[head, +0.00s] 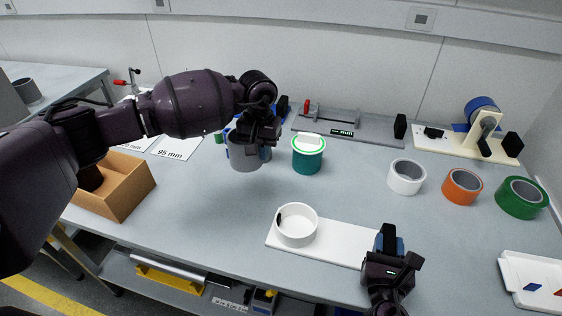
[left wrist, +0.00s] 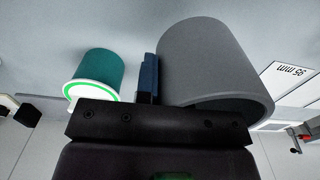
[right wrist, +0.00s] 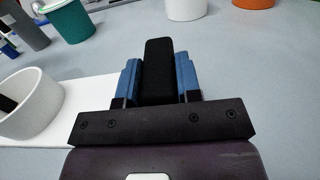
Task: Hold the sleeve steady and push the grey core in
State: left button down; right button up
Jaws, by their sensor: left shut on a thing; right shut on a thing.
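The grey core (head: 246,156) is a hollow cylinder, held away from the sleeve, up and to its left in the head view. My left gripper (head: 262,140) is shut on its wall. In the left wrist view the core (left wrist: 205,60) fills the upper right; one blue finger lies outside the wall and the other is hidden. The white sleeve (head: 297,238) is a short open ring, standing upright on the left part of a white plate (head: 345,246). My right gripper (head: 388,240) is shut on a black upright block (right wrist: 158,70) at the plate's right end.
A teal cylinder with a glowing green-white top (head: 307,160) stands right of the core. White (head: 406,179), orange (head: 462,188) and green (head: 520,200) rolls stand at right. A cardboard box (head: 128,190) is at left. The tabletop between core and sleeve is clear.

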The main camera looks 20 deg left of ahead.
pick_arm(q)
jog(key=w+f, duration=0.1)
jog(key=f, duration=0.2)
jog(key=w+f, duration=0.1)
jog(key=f, duration=0.2)
jog(key=w+f, duration=0.1)
jog(key=f, duration=0.2)
dwell(0.3)
jog(key=shift+s+f, duration=0.1)
jog(key=shift+f, duration=0.1)
jog(key=c, duration=1.2)
grip_release()
jog(key=shift+r, duration=0.1)
notch_tip(320, 180, up, 12)
jog(key=shift+r, duration=0.1)
